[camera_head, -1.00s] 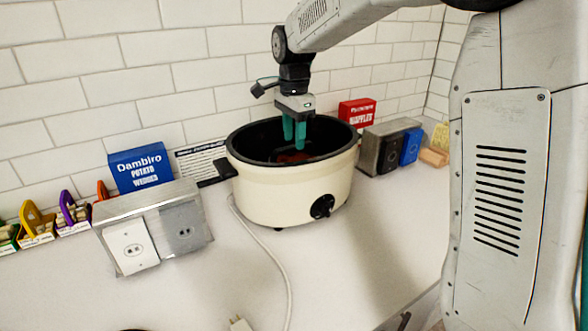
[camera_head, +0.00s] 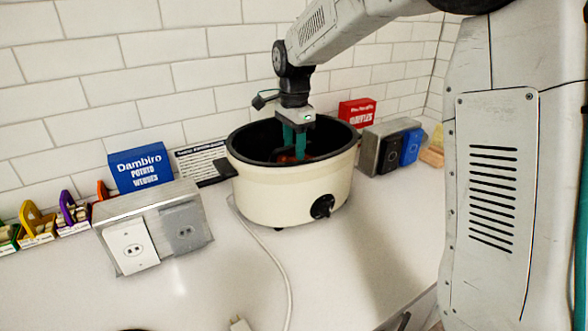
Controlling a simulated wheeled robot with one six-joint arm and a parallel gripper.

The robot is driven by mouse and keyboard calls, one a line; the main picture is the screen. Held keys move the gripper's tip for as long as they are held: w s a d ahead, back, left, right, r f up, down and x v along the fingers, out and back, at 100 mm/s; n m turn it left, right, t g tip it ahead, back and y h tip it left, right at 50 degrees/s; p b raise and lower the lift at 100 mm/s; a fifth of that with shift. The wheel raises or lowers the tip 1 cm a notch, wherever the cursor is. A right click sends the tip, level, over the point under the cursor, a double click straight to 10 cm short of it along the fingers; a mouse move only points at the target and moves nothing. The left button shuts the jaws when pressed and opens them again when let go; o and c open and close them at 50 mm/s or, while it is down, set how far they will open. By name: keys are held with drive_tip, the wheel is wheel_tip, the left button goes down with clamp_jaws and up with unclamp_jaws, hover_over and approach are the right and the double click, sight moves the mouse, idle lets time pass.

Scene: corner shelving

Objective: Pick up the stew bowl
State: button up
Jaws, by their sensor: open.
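My gripper (camera_head: 294,146) points down into a cream slow cooker (camera_head: 285,196) with a black inside, on the counter. Its two teal fingers are open, a little apart, with their tips below the pot's rim. Something reddish (camera_head: 288,157) shows low in the pot at the fingers. It may be the stew bowl, but the pot's front wall and my fingers hide most of it. I cannot tell whether the fingers touch it.
A metal outlet box (camera_head: 150,228) stands left, with a blue potato box (camera_head: 139,167) behind it. A red waffle box (camera_head: 357,113) and another metal box (camera_head: 378,143) stand right.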

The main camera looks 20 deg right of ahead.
clamp_jaws()
idle(1.4)
